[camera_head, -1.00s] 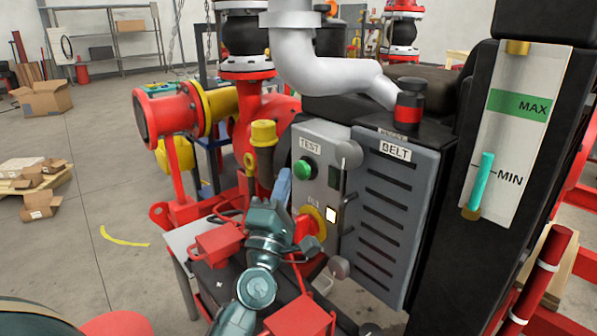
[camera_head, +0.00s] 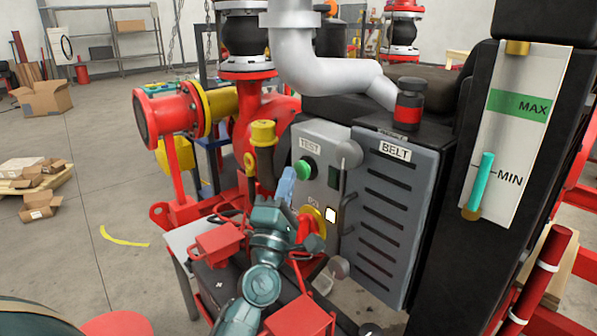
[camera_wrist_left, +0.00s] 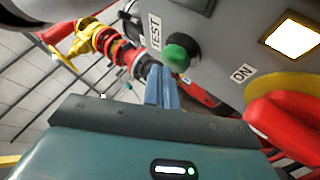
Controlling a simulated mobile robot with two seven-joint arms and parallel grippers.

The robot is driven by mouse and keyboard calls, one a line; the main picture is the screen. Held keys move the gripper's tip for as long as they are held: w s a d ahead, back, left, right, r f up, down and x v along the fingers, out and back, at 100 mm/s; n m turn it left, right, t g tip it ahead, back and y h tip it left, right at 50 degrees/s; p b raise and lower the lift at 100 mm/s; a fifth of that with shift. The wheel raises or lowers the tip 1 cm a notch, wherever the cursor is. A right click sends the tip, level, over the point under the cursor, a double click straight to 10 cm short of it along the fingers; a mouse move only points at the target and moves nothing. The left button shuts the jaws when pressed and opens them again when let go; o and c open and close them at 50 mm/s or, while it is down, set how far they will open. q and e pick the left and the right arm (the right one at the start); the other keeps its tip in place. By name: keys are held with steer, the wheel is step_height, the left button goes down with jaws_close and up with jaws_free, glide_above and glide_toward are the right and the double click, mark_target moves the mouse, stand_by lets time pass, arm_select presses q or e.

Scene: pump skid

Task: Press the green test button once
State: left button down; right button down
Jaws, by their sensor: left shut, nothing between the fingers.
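The green test button (camera_head: 303,169) sits on the grey control box (camera_head: 318,150), below a TEST label. It also shows in the left wrist view (camera_wrist_left: 180,53), round and domed in a dark collar. My left gripper (camera_head: 288,181) has blue fingers, closed together with nothing between them. In the left wrist view the fingertips (camera_wrist_left: 161,80) are just below and left of the button; a small gap seems to remain, but contact is hard to judge. My right gripper does not show in either view.
A red handle on a yellow disc (camera_wrist_left: 285,88) with an ON label is close to the right of my left gripper. A lit square (camera_head: 331,214) and a grey lever (camera_head: 346,190) are on the box. A grey BELT guard (camera_head: 388,220) stands at right.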

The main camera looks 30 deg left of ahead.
arm_select(q)
steer(key=shift+w+d, duration=0.25)
steer(key=shift+w, duration=0.3)
stand_by(0.8)
steer(key=shift+s, duration=0.15)
steer(key=shift+s+a, duration=0.35)
steer(key=shift+s, duration=0.45)
steer(key=s, duration=0.1)
steer(key=s+a, duration=0.1)
steer(key=s, duration=0.1)
steer(key=s+a, duration=0.1)
steer(key=shift+s, duration=0.35)
stand_by(0.9)
